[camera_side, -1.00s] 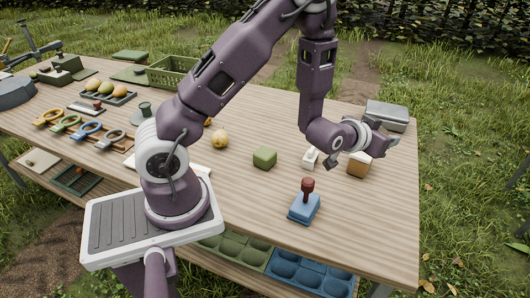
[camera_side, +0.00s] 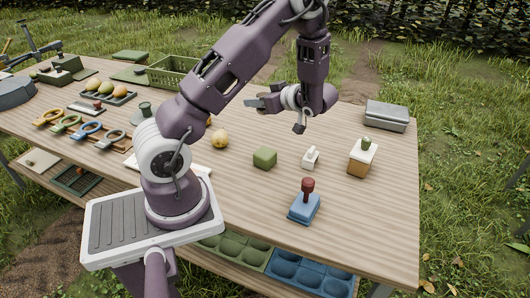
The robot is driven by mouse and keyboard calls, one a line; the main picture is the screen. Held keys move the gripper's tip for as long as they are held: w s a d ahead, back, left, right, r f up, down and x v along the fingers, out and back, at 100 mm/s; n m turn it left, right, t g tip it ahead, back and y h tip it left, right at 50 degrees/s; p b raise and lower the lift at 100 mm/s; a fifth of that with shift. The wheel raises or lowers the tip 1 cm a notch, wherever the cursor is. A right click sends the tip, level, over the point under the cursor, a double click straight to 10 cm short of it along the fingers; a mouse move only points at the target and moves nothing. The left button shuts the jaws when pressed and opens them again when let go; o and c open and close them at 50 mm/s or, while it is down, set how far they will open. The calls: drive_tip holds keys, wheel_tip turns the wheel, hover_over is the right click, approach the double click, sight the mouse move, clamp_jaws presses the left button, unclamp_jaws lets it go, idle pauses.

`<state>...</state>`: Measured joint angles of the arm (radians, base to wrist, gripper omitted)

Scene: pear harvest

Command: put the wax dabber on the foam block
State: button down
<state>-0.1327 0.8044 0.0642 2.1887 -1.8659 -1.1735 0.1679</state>
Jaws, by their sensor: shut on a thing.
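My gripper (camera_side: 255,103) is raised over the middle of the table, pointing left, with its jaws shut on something. What it holds is too small and too hidden to make out, so I cannot tell whether it is the wax dabber. A plain green block (camera_side: 265,158), which looks like the foam block, lies on the table below the gripper, apart from it, with its top bare. A blue block with a dark red handle (camera_side: 304,207) stands in front. A small white piece with an upright stub (camera_side: 311,157) stands right of the green block.
An orange-brown block with a white top and green knob (camera_side: 362,157) stands at the right. A grey metal box (camera_side: 387,116) is behind it. A yellow pear (camera_side: 220,139) lies left of the green block. The front right tabletop is clear.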

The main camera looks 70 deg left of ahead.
sight(265, 158)
wheel_tip(265, 158, down, 15)
drive_tip(key=shift+w+r, duration=0.1)
drive_tip(key=shift+w, duration=0.05)
idle(0.4)
drive_tip(key=c, duration=0.9)
unclamp_jaws()
